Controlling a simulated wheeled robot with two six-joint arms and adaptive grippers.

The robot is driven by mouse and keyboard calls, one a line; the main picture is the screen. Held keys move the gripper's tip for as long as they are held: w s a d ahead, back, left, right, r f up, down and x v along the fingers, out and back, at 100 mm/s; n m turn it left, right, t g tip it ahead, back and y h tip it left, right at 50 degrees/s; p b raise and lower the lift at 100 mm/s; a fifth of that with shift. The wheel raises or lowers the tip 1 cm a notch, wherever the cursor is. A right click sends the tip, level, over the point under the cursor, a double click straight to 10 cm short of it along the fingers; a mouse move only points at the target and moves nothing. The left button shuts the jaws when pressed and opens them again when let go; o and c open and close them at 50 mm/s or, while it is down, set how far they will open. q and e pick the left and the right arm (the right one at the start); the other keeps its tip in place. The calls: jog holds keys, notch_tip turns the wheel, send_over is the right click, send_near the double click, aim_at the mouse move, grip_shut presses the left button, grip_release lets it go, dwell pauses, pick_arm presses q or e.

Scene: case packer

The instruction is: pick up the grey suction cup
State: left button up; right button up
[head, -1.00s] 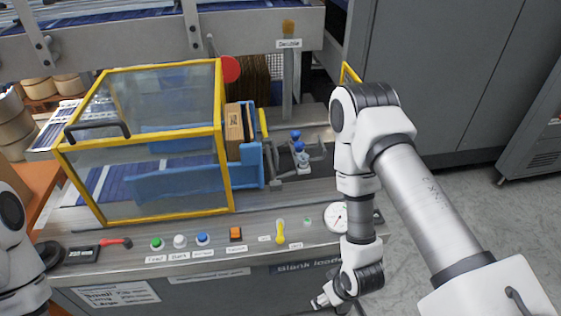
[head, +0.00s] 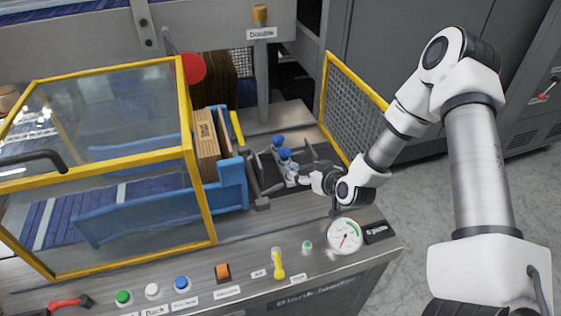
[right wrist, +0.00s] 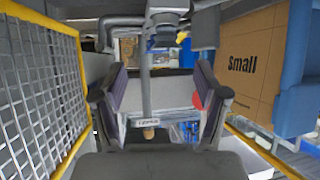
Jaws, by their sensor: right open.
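Two blue cups (head: 282,147) sit on a dark bracket beside the blue carton guide. A small pale grey piece (head: 291,170), which looks like the grey suction cup, is just below them in the head view. My right gripper (head: 306,178) is close to its right side, and I cannot tell whether they touch. In the right wrist view the two fingers (right wrist: 160,98) are spread with nothing clearly held between them. Grey round parts (right wrist: 168,18) show at the top of that view; which of them is the cup is unclear. My left gripper is out of view.
A yellow-framed mesh guard (head: 352,105) stands right of the cups. A cardboard carton (head: 206,145) and a yellow-framed clear guard (head: 190,170) are to the left. A post (head: 262,75) rises behind.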

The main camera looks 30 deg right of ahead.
aim_at(293, 167)
jog(key=x, duration=0.7)
jog(key=shift+a, duration=0.4)
jog(key=shift+s+r, duration=0.25)
jog(key=shift+c, duration=0.3)
jog(key=c, duration=1)
